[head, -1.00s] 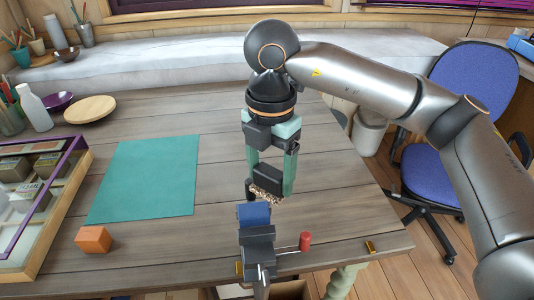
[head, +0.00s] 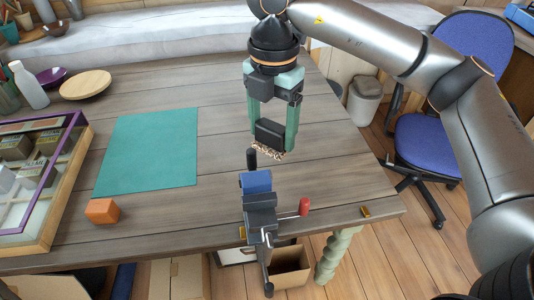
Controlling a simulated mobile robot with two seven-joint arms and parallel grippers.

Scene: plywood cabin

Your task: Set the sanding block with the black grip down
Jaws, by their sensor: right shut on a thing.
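The sanding block with the black grip (head: 270,134) is between the fingers of my right gripper (head: 272,128), which points down over the right part of the table. The gripper is shut on the black grip. A rough, speckled tan underside shows below it. I cannot tell whether the underside touches the table or hangs just above it. My left gripper is not in view.
A blue and grey vise (head: 258,182) with a red-ended handle stands at the table's front edge, just nearer than the block. A teal mat (head: 150,150), an orange cube (head: 102,211) and a glass-topped case (head: 40,175) lie left. Bare wood (head: 225,120) separates mat and gripper.

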